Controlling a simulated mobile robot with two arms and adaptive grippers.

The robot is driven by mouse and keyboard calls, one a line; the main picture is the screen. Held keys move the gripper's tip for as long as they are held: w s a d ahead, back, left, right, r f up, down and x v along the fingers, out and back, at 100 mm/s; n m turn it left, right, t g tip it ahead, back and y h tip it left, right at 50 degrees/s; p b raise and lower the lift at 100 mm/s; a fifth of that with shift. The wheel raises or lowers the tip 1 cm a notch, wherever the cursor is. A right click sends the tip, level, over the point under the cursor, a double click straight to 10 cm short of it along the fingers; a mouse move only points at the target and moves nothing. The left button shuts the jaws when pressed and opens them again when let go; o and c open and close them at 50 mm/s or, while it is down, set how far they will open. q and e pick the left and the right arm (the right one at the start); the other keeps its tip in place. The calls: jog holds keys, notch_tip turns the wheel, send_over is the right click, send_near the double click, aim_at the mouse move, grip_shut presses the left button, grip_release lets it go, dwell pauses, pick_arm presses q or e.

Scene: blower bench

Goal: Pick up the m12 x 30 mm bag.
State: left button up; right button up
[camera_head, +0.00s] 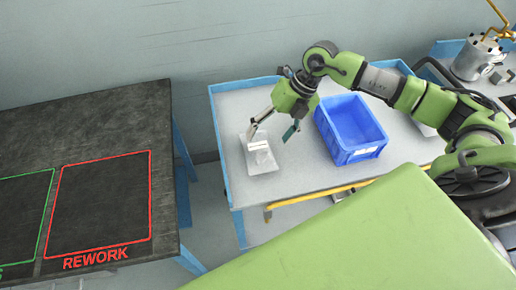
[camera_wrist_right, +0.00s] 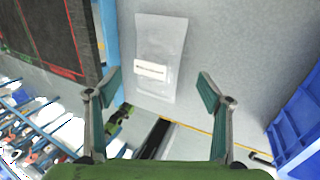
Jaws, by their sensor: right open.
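A clear plastic bag with a white label (camera_head: 259,154) lies flat on the grey bench top near its left edge. It also shows in the right wrist view (camera_wrist_right: 158,55), ahead of the fingers and between their lines. The label's print is too small to read, so I cannot tell whether it says M12 x 30 mm. My right gripper (camera_head: 272,133) is open and empty, just above and beside the bag, with its fingers spread to both sides in the wrist view (camera_wrist_right: 161,88). My left gripper is not in view.
A blue bin (camera_head: 350,130) stands just right of my right gripper. The bench (camera_head: 228,108) has a raised blue rim. A dark table (camera_head: 85,130) with a red REWORK outline stands at left, across a gap. A metal pot-like part (camera_head: 474,60) sits at the far right.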

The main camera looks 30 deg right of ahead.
aim_at(262, 145)
jog(key=p+x, duration=0.1)
jog(key=x, duration=0.2)
jog(key=shift+a+f+p, duration=0.2)
jog(key=shift+a+p, duration=0.2)
jog(key=shift+a, duration=0.05)
jog(key=shift+a+f, duration=0.1)
jog(key=shift+f, duration=0.4)
jog(key=c, duration=1.6)
jog(key=shift+w+r, duration=0.1)
jog(key=shift+r, duration=0.1)
